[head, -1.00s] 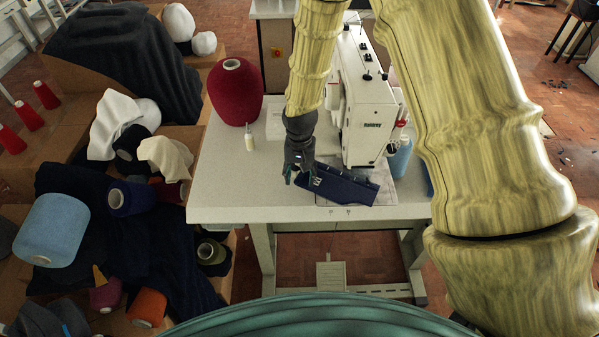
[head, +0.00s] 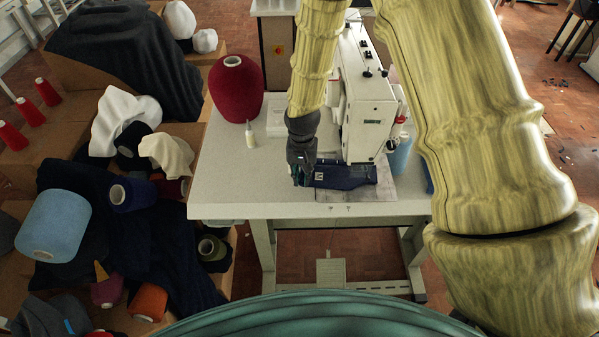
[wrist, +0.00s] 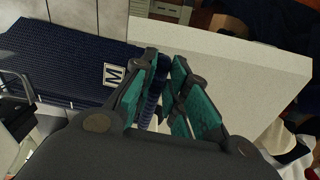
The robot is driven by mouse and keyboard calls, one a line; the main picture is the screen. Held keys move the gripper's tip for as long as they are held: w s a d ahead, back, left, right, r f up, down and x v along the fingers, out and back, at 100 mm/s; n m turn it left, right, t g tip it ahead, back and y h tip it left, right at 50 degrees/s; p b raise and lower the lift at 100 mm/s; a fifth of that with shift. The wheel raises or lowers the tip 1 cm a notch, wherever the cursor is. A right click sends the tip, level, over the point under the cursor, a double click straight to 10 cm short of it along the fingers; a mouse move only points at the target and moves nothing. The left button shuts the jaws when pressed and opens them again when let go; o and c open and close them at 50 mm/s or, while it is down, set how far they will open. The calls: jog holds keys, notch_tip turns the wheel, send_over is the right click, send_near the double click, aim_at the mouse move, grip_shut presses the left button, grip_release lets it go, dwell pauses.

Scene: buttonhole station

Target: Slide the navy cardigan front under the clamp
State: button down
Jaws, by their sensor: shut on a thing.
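The navy cardigan front (head: 345,175) lies on the table just in front of the machine head, its long side roughly along the table's front edge. In the wrist view the ribbed navy cloth (wrist: 60,55) shows a white "M" label. My gripper (head: 299,176) is at the cloth's left end in the head view. In the wrist view its teal fingers (wrist: 165,68) are shut on a folded edge of the cloth. A bent metal part, likely the clamp (wrist: 18,84), shows at the left of the wrist view beside the cloth. Whether the cloth is beneath it, I cannot tell.
The white sewing machine (head: 366,115) stands behind the cloth. A red yarn cone (head: 236,88) and a small white bottle (head: 250,136) stand on the table (head: 225,190). A blue bottle (head: 400,155) is right of the machine. The table's left front is clear.

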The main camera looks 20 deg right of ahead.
jog(key=shift+s+d, duration=0.15)
jog(key=shift+s, duration=0.15)
jog(key=c, duration=1.3)
grip_release()
jog(key=shift+r, duration=6)
